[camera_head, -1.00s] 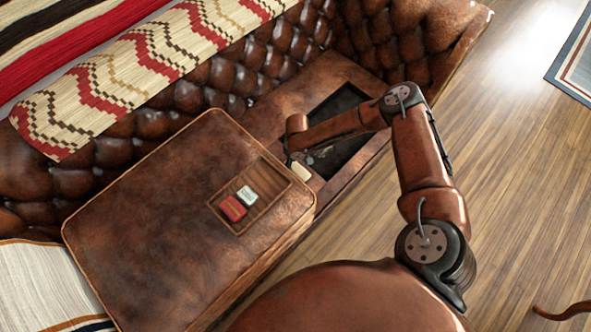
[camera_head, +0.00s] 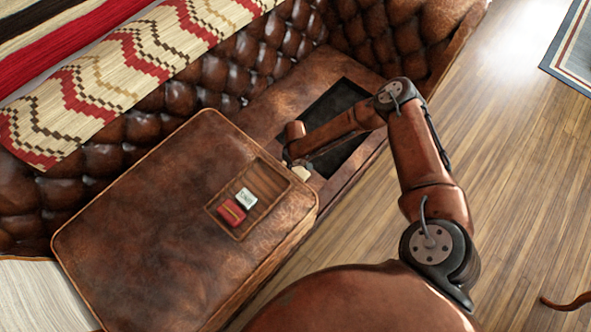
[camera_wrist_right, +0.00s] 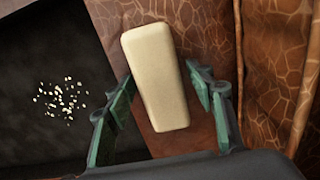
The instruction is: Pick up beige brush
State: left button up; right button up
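The beige brush (camera_wrist_right: 155,78) shows in the right wrist view as a plain pale block with rounded edges, lying on brown leather. My right gripper (camera_wrist_right: 161,84) is open, with one green finger on each side of the brush. Gaps show between the fingers and the block, mostly near its far end. In the head view only a small pale part of the brush (camera_head: 302,173) shows, beside the right gripper (camera_head: 294,163), which partly hides it. The left gripper is in neither view.
A black tray (camera_head: 344,104) lies on the sofa seat by the brush; pale bits (camera_wrist_right: 60,98) lie in it. A large brown leather ottoman (camera_head: 150,220) stands left of the gripper, with a wooden inset holding a red box (camera_head: 231,212) and a white box (camera_head: 246,197).

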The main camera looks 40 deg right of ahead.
aim_at(296, 168)
jog(key=c, duration=1.1)
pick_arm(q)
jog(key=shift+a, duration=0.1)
pick_arm(e)
jog(key=shift+r, duration=0.1)
jog(key=shift+r, duration=0.2)
notch_tip(296, 168, up, 2)
jog(key=shift+p, duration=0.7)
jog(key=shift+r, duration=0.35)
notch_tip(296, 168, up, 6)
jog(key=p, duration=0.3)
jog(key=shift+p, duration=0.3)
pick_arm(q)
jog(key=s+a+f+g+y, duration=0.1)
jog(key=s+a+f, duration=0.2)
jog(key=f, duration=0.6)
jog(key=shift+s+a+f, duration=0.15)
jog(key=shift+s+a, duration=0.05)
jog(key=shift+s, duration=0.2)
pick_arm(e)
jog(key=shift+r, duration=0.35)
